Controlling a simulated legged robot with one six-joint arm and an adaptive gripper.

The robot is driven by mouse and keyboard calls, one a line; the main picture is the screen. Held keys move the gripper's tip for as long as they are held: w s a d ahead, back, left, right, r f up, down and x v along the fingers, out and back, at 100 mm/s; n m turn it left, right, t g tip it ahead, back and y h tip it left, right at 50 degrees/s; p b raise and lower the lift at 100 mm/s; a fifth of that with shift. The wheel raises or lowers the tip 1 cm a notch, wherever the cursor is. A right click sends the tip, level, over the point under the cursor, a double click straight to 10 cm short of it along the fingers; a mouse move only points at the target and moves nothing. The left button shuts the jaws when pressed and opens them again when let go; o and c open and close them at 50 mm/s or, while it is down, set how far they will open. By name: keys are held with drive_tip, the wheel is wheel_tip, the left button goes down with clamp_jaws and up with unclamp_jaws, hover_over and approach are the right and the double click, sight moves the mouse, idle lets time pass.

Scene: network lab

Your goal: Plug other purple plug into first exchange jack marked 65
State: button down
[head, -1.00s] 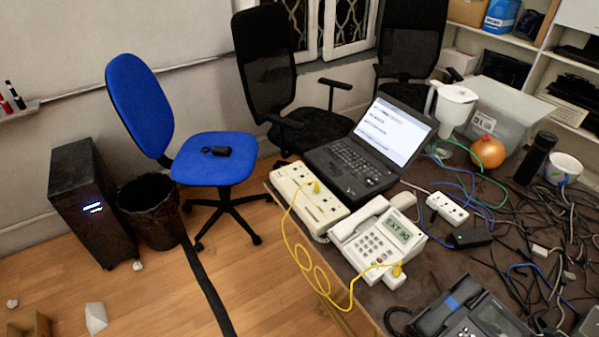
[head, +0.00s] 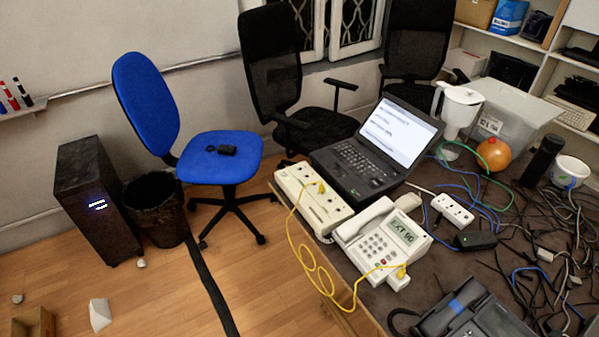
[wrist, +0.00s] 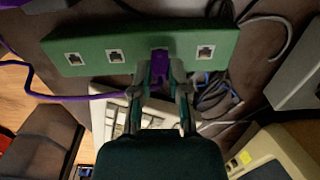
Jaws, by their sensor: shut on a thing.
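My gripper (wrist: 160,88) is shut on a purple plug (wrist: 158,65) in the wrist view. The plug is in front of a jack on the long green box (wrist: 135,42), third from the left, and covers that jack. I cannot tell how deep the plug sits. The left jack (wrist: 74,59), the second jack (wrist: 115,56) and the right jack (wrist: 205,52) look empty. A purple cord (wrist: 85,96) runs at the left. No marking 65 can be read. Neither my gripper nor the green box shows in the head view.
In the head view, a beige box (head: 312,199) and a desk phone (head: 380,240) are joined by a yellow cord (head: 311,264). A laptop (head: 375,150), power strip (head: 452,209) and tangled cables crowd the table. In the wrist view, cables (wrist: 215,95) lie close behind my gripper.

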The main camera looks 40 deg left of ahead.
drive_tip(key=shift+r, duration=0.1)
drive_tip(key=shift+r, duration=2.05)
